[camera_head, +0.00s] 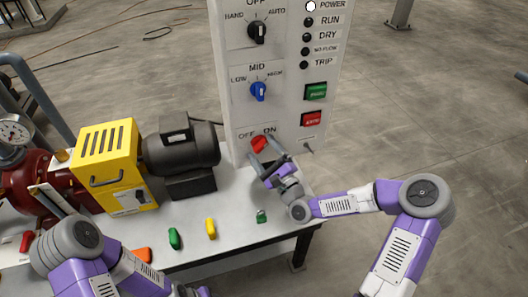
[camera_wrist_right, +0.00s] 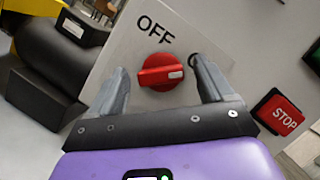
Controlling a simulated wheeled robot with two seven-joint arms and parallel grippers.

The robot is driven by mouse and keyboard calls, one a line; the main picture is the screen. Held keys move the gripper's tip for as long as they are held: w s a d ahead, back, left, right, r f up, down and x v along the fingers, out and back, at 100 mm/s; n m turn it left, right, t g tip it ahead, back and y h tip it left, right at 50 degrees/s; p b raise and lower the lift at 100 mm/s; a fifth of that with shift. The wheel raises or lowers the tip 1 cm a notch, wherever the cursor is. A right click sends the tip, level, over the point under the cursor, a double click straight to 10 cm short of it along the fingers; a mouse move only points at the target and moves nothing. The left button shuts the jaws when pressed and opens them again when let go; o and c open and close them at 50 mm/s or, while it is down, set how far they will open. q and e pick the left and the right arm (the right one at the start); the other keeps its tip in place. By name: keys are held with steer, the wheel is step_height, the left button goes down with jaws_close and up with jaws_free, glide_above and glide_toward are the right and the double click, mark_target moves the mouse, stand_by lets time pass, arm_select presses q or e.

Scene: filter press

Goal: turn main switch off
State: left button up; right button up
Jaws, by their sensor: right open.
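The main switch is a red rotary knob (camera_head: 259,144) low on the front of the grey control panel (camera_head: 230,100), between the OFF and ON labels. In the right wrist view the knob (camera_wrist_right: 158,72) lies between my fingers, below the OFF label (camera_wrist_right: 154,29), and its white mark points right, away from OFF. The ON label is hidden there behind a finger. My right gripper (camera_head: 264,149) is open, with its fingers on either side of the knob; contact cannot be told. My left arm comes in at the lower left, and its fingers are not visible.
A red STOP button (camera_wrist_right: 282,115) sits beside the switch, with a green button (camera_head: 315,92) above it. A blue selector (camera_head: 258,91) is higher up. A motor (camera_head: 182,148) stands left of the panel. Green and yellow handles (camera_head: 210,228) are at the bench front.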

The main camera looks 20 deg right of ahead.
steer(key=c, duration=1)
steer(key=shift+c, duration=0.2)
steer(key=shift+n, duration=0.4)
steer(key=n+g+p, duration=0.1)
steer(key=n, duration=0.1)
steer(key=n+g+y+p, duration=0.1)
steer(key=n, duration=0.2)
steer(key=shift+d+r+p, duration=0.1)
steer(key=shift+r+p, duration=0.1)
steer(key=shift+p, duration=0.15)
steer(key=n+g+p, duration=0.1)
steer(key=n+g, duration=0.1)
steer(key=n, duration=0.2)
steer(key=shift+n+p, duration=0.3)
steer(key=shift+p, duration=0.05)
steer(key=shift+r+n+g+h, duration=0.1)
steer(key=shift+n+g+h, duration=0.2)
steer(key=shift+n, duration=0.5)
steer(key=shift+n+g+h, duration=0.3)
steer(key=shift+n, duration=0.5)
steer(key=shift+n+g+h+b, duration=0.4)
steer(key=shift+n+h+b, duration=0.55)
steer(key=shift+n, duration=0.75)
